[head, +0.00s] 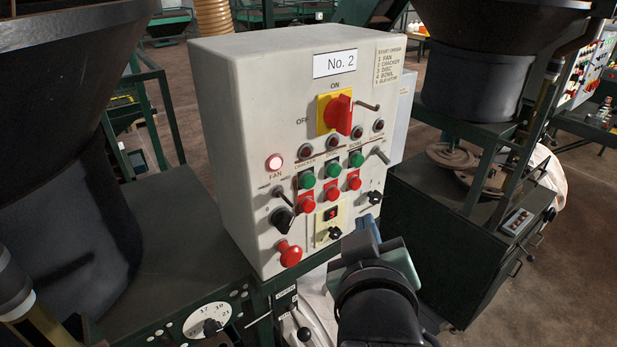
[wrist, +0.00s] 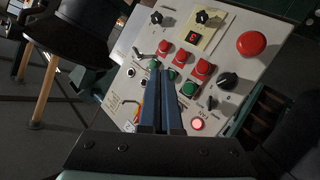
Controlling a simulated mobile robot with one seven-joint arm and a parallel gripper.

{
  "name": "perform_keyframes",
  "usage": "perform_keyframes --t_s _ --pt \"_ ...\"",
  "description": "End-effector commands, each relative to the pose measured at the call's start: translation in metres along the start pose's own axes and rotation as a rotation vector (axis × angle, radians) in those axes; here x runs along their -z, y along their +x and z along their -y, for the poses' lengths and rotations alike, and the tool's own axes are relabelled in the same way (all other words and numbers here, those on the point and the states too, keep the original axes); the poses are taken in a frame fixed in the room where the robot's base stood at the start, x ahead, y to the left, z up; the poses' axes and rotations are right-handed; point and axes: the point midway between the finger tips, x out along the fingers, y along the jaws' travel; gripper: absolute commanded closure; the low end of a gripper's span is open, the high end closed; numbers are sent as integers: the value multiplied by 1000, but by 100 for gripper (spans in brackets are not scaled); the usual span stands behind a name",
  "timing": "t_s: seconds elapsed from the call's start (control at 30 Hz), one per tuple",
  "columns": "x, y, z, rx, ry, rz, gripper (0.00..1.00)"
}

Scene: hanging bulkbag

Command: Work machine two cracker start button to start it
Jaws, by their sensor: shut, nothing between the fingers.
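The grey No. 2 control panel (head: 235,120) stands in the middle of the head view. Its cracker start button (head: 306,180) is the leftmost green button, above a red button (head: 306,205). The cracker lamp (head: 305,151) above it is dark; the fan lamp (head: 274,162) glows. My gripper (head: 368,228) is shut and empty, in front of the panel's lower right. In the wrist view the panel appears turned over; the cracker start button (wrist: 189,89) shows just right of my gripper fingertips (wrist: 160,70). I cannot tell how far the fingertips are from the panel face.
The panel also holds a red rotary main switch (head: 340,112) at ON, a red mushroom button (head: 289,252), a black selector knob (head: 283,217) and a digital display (head: 330,214). Dark hoppers (head: 60,150) and (head: 465,80) flank the panel. A dial (head: 208,322) sits below left.

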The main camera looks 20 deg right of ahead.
Motion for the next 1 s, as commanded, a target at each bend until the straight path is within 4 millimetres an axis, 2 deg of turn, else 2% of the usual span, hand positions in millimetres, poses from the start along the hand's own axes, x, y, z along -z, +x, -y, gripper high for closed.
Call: perform_keyframes --t_s 0.27,0.7,1.0 --pt "4 5 4 2 0 -4 100" --pt "34 44 34 2 -1 -4 100" --pt "45 60 44 1 0 -3 100"
